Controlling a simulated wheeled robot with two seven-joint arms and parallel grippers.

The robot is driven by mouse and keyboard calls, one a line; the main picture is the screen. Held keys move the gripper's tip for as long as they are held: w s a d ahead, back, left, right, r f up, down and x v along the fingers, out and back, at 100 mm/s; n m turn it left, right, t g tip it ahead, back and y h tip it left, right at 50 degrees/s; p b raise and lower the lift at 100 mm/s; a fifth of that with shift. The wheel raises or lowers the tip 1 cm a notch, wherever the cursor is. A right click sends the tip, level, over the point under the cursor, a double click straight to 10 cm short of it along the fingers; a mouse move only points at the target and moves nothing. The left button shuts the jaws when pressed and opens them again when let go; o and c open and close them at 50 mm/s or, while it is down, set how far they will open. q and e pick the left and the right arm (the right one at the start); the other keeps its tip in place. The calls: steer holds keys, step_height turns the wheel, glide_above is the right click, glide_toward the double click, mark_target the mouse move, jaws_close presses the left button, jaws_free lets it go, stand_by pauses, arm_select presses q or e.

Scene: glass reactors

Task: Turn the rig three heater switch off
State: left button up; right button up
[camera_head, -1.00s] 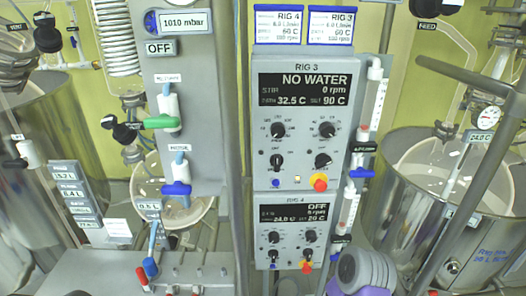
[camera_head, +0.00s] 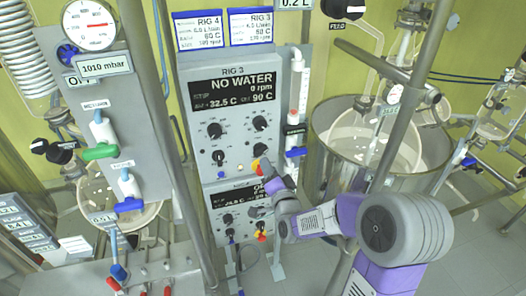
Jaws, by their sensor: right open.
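The rig 3 control box (camera_head: 234,97) is a light grey panel on the central post. Its screen reads NO WATER, 0 rpm, 32.5 C and set 90 C. The labels are too small to read, so I cannot tell which control is the heater switch. My right gripper (camera_head: 266,170) is at the box's lower right corner, close beside the stop button; contact cannot be made out. Its fingers are small and partly hidden. My left gripper is out of view.
The rig 4 box (camera_head: 234,207) hangs directly below, partly covered by my right arm. A tube with a blue valve (camera_head: 296,152) stands just right of the boxes. A steel vessel (camera_head: 325,125) and slanted pipes stand farther right. A valve panel (camera_head: 104,130) is at left.

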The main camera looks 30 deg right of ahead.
mark_target(262, 154)
steer(key=p+x, duration=0.1)
steer(key=x, duration=0.6)
steer(key=shift+a+f, duration=0.1)
steer(key=shift+f, duration=0.05)
steer(key=shift+c, duration=0.2)
jaws_close()
